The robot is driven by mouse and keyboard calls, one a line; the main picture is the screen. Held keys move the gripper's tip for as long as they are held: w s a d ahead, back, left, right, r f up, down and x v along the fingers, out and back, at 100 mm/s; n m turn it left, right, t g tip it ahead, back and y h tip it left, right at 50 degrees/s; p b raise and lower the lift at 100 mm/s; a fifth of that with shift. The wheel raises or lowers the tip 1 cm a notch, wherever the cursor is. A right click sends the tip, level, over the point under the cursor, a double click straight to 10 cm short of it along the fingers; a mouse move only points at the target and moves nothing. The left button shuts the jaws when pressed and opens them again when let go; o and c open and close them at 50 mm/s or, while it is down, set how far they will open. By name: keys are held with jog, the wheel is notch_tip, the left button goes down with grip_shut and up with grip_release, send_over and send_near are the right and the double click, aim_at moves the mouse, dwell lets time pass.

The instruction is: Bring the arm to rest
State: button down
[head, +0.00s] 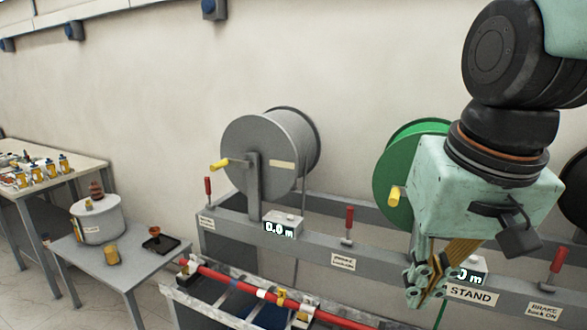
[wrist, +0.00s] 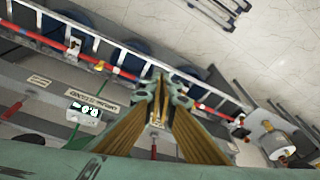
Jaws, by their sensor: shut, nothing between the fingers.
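My gripper (head: 428,284) hangs at the right of the head view, pointing down, in front of the reel stand. Its fingers are together and hold nothing. In the wrist view my gripper (wrist: 163,84) shows its two brown finger pads meeting at the tips, with the stand and the red bar beyond. My arm comes in from the top right of the head view and covers part of the green reel (head: 389,176) and of a display on the stand.
The reel stand (head: 310,246) carries a grey reel (head: 255,150), red levers and displays. A red bar (head: 245,285) runs in front of it. A small grey table (head: 135,270) at left holds a grey pot (head: 97,220). A workbench (head: 60,165) stands farther left.

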jog(key=s+d+n+t, duration=0.1)
jog(key=s+d, duration=0.1)
jog(key=s, duration=0.8)
jog(key=shift+s+d+f+b, duration=0.2)
jog(key=shift+s+b, duration=0.1)
jog(key=shift+b, duration=0.1)
jog(key=c, duration=3.4)
grip_release()
